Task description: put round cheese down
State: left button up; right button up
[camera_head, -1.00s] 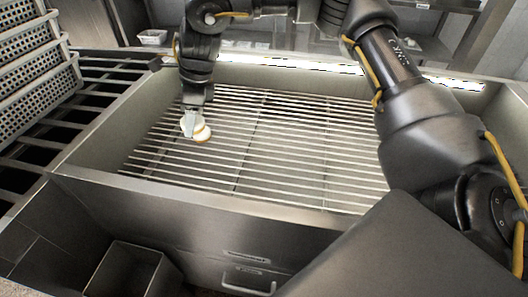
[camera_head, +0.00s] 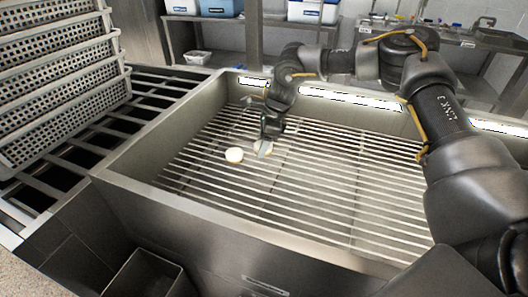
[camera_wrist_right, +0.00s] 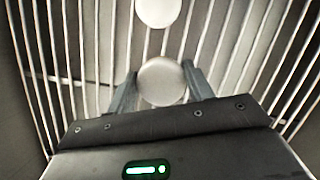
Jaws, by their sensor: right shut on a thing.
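My right gripper (camera_head: 262,150) points down just above the slatted rack in the sink-like basin. It is shut on a round white cheese (camera_wrist_right: 162,82), which sits between its two fingers in the wrist view. The held cheese also shows at the fingertips in the head view (camera_head: 266,146). I cannot tell whether it touches the rack. A second round white cheese (camera_head: 234,155) lies on the rack to the left, a small gap away. It also shows at the top of the wrist view (camera_wrist_right: 157,10). My left gripper is not in view.
The metal rack (camera_head: 330,190) is bare to the right and in front. The basin's walls (camera_head: 190,205) rise around it. Stacked perforated baskets (camera_head: 65,85) stand at the left, beside dark grating. An open metal bin (camera_head: 145,275) is below the front.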

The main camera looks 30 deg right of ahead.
jog(key=f, duration=0.4)
jog(key=shift+w+d, duration=0.15)
jog(key=shift+d, duration=0.25)
jog(key=o, duration=1)
jog(key=shift+f, duration=0.1)
jog(key=v, duration=1.2)
jog(key=shift+p, duration=0.35)
